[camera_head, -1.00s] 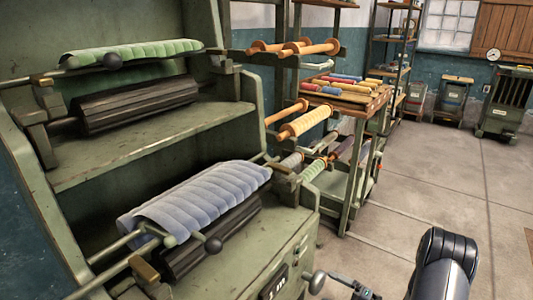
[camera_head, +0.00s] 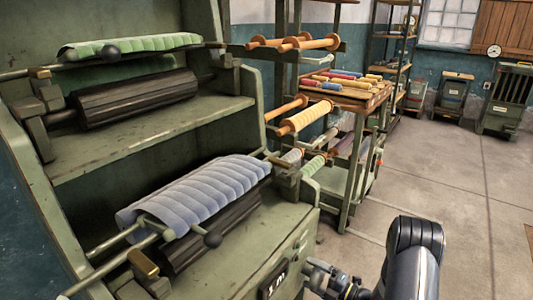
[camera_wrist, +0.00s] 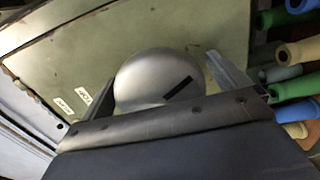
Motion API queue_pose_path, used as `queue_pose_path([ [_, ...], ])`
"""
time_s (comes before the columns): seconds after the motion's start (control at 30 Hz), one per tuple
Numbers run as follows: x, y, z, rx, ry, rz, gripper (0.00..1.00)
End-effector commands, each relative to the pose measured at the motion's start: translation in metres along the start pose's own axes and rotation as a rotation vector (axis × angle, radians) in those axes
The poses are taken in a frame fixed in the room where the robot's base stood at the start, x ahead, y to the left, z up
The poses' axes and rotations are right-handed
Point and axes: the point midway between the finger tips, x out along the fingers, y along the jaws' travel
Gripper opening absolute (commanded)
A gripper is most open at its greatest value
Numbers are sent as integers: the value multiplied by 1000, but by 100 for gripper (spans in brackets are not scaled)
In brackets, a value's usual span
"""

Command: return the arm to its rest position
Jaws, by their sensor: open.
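My arm (camera_head: 408,262) shows at the lower right of the head view, black and grey. My gripper (camera_head: 316,272) is at the front of the green machine, low in the picture. In the wrist view my gripper (camera_wrist: 162,68) is open, one finger on each side of a rounded silver knob (camera_wrist: 150,78). The knob lies between the fingers, and I cannot tell whether they touch it. Its lower part is hidden by the gripper body.
The green machine (camera_head: 150,145) carries a green padded roll (camera_head: 135,47) and a blue padded roll (camera_head: 195,190). A rack with wooden rollers (camera_head: 305,118) stands beyond it. Coloured roller ends (camera_wrist: 295,50) are at the right of the wrist view. The floor (camera_head: 450,180) to the right is clear.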

Motion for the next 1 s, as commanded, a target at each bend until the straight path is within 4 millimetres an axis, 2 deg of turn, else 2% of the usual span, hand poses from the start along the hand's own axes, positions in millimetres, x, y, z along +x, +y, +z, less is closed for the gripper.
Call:
queue_pose_path([
  [1.0,0,-3,0,-868,0,1,96],
])
